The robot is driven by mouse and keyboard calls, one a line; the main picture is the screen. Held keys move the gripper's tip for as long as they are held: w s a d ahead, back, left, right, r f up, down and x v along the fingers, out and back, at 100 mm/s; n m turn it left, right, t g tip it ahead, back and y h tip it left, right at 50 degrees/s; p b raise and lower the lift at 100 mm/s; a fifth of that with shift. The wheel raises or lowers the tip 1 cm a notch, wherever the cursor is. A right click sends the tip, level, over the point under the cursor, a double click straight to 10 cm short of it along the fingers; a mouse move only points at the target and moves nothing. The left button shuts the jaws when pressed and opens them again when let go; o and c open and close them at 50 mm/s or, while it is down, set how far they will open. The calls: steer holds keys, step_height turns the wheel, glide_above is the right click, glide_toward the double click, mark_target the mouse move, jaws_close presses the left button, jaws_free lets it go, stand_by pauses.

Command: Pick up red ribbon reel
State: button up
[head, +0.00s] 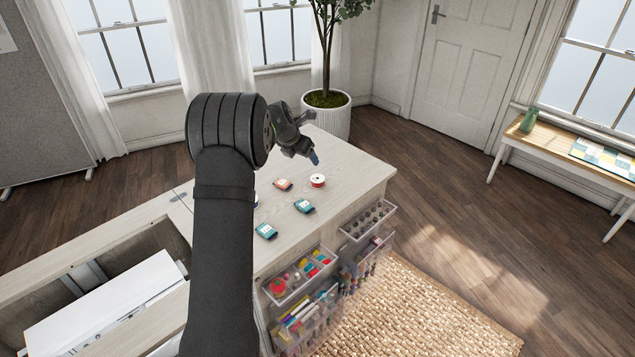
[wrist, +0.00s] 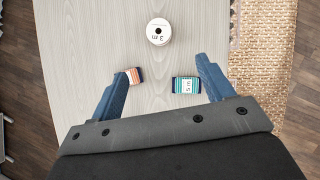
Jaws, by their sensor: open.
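The red ribbon reel (head: 317,181) stands on the pale wooden cabinet top (head: 345,165), with a white round face up and a red band around its side. In the wrist view the reel (wrist: 158,32) shows as a white disc with a dark centre hole and "3 m" print, beyond my fingertips. My gripper (head: 313,158) is above the cabinet top near the reel. In the wrist view its two blue fingers (wrist: 164,72) are apart, with nothing held between them. The reel is apart from both fingers.
A coral packet (head: 283,184) and teal packets (head: 304,206) (head: 265,231) lie near the reel. In the wrist view, a coral packet (wrist: 134,75) and a teal striped packet (wrist: 186,85) lie near the fingers. Clear bins (head: 300,275) hang on the cabinet's side. The top behind the reel is clear.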

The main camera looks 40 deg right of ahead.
glide_toward(316, 179)
steer(key=d+f, duration=0.2)
steer(key=shift+s+f, duration=0.35)
steer(key=shift+x, duration=2.55)
steer(key=shift+w+a+f, duration=0.1)
steer(key=shift+w+a, duration=0.05)
steer(key=c, duration=1)
steer(key=shift+c, duration=0.2)
